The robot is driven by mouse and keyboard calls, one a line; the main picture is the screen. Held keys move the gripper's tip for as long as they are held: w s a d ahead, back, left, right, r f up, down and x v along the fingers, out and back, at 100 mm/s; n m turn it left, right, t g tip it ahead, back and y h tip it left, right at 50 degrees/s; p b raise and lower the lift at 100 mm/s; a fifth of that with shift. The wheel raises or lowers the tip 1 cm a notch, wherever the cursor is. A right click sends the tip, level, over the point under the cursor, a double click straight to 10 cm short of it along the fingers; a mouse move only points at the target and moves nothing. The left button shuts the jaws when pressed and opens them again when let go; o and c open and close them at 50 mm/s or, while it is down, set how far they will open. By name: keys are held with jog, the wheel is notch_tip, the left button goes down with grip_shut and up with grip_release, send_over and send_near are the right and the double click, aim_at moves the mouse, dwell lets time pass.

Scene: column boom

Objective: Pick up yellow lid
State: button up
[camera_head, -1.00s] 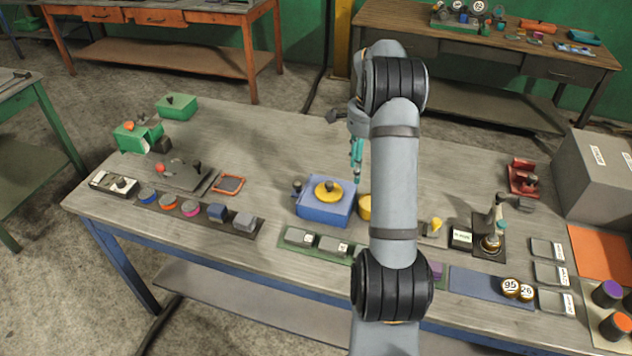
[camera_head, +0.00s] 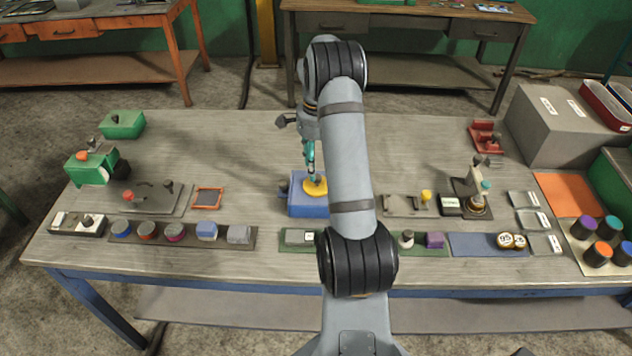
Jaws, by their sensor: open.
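The yellow lid (camera_head: 315,188) is a round disc with a dark knob. It lies on top of a blue box (camera_head: 303,208) near the middle of the workbench. My gripper (camera_head: 310,172) has teal fingers and points down at the lid, just above or at its knob. It is open; I cannot tell whether the fingers touch the knob. My arm hides the right part of the blue box and what stands to its right.
A row of coloured knobs (camera_head: 174,231) lies on a dark strip at left. A green device (camera_head: 92,167) stands at back left. A black stand (camera_head: 472,195) and a grey box (camera_head: 562,125) are to the right. The bench (camera_head: 245,140) behind the blue box is clear.

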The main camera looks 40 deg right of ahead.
notch_tip(320, 180, down, 4)
jog(key=shift+s+d+r+p, duration=0.1)
jog(key=shift+d+r+p, duration=0.05)
jog(key=shift+p, duration=0.75)
jog(key=shift+f, duration=0.5)
jog(key=shift+c, duration=0.7)
grip_shut()
